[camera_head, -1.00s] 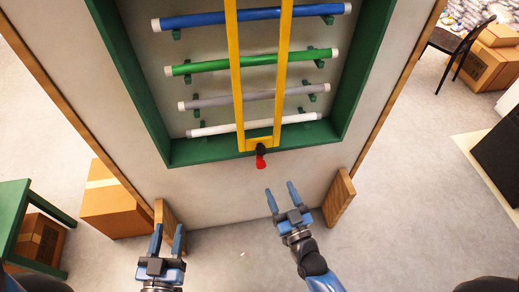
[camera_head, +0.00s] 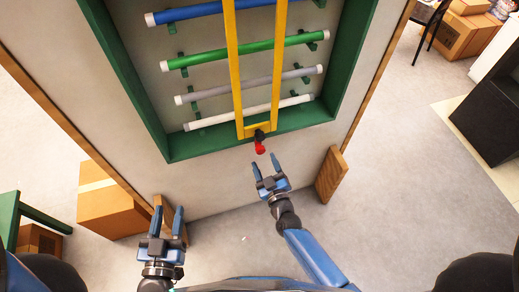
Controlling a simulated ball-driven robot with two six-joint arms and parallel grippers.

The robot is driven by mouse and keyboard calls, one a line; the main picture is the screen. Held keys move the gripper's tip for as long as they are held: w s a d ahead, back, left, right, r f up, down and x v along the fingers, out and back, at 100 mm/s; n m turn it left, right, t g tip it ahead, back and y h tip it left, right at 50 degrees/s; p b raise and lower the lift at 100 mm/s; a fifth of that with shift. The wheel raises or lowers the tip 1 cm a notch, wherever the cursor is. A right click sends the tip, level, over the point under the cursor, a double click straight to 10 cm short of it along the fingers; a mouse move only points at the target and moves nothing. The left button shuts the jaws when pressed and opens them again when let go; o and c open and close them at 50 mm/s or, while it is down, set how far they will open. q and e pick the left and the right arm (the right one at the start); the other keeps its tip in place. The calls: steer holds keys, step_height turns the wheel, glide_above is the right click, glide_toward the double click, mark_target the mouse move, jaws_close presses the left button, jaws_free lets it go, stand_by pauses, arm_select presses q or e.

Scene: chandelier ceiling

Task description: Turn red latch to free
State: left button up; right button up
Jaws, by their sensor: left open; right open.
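The red latch (camera_head: 260,147) hangs from a dark pivot at the bottom of the yellow frame (camera_head: 233,75), with its red end pointing down. The yellow frame stands upright in front of several coloured bars in the green-rimmed panel (camera_head: 200,145). My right gripper (camera_head: 266,166) is open and empty just below the latch, with its fingertips pointing up towards it and apparently a small gap between. My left gripper (camera_head: 167,219) is open and empty at the lower left, well away from the latch.
Wooden feet (camera_head: 332,174) stand out at the panel's base. A cardboard box (camera_head: 110,205) and a green table (camera_head: 35,215) are at the left. A black cabinet (camera_head: 490,120) is at the right. The floor between is mostly clear.

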mark_target(261, 152)
steer(key=x, duration=0.5)
steer(key=shift+w+b, duration=0.25)
steer(key=shift+b, duration=0.05)
steer(key=shift+w+a, duration=0.15)
steer(key=shift+w, duration=0.15)
steer(key=c, duration=0.9)
steer(key=shift+c, duration=0.2)
